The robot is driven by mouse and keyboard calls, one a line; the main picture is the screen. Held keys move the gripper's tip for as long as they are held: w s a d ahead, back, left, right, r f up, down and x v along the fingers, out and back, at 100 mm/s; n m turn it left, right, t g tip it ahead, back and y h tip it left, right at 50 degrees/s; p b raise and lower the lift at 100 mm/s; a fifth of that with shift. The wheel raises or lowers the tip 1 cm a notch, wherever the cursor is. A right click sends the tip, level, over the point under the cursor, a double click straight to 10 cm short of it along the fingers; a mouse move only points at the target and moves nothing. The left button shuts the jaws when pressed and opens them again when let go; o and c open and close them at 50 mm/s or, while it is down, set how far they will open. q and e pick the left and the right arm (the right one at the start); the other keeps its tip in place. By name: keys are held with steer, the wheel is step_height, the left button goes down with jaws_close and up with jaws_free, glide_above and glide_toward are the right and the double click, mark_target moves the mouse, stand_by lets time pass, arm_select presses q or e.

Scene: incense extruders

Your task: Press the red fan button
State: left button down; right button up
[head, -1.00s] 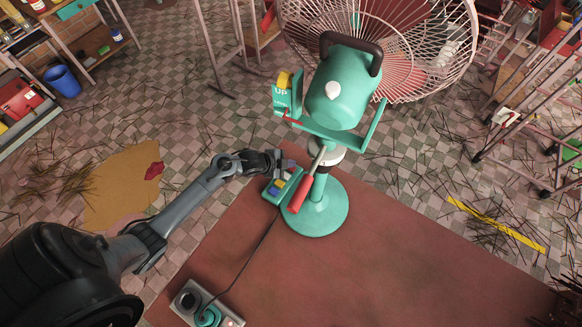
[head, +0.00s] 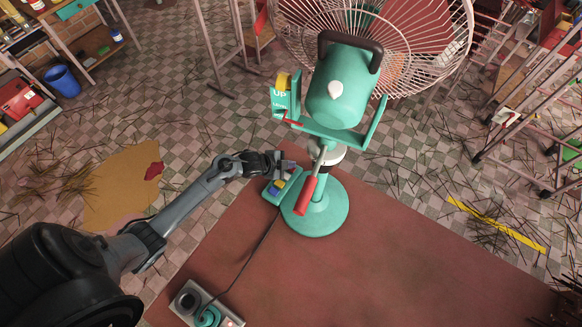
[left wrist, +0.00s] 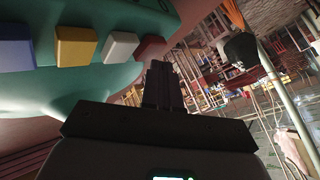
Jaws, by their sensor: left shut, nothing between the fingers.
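The teal fan (head: 340,92) stands on a round base on the brown mat (head: 400,275). A teal button panel (head: 271,199) juts from the left of its base. In the left wrist view, a row of blue, yellow, white and red buttons runs along the panel (left wrist: 120,18). The red fan button (left wrist: 151,47) is at the row's right end. My left gripper (head: 287,168) is shut and empty at the panel's far end. In the left wrist view its fingertips (left wrist: 160,66) are just below the red button; I cannot tell whether they touch. My right gripper is not in view.
A red lever (head: 306,196) hangs beside the fan's post, close to my left gripper. A power strip (head: 205,305) lies at the mat's front left, with a cord running to the panel. The right of the mat is clear.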

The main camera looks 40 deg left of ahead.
arm_select(q)
steer(key=shift+f, duration=0.45)
stand_by(0.5)
steer(key=shift+r, duration=0.1)
steer(key=shift+r+p, duration=0.65)
steer(key=shift+r, duration=0.1)
steer(key=shift+r, duration=0.15)
step_height(320, 180, up, 5)
steer(key=p, duration=0.5)
stand_by(0.5)
steer(key=shift+s, duration=0.1)
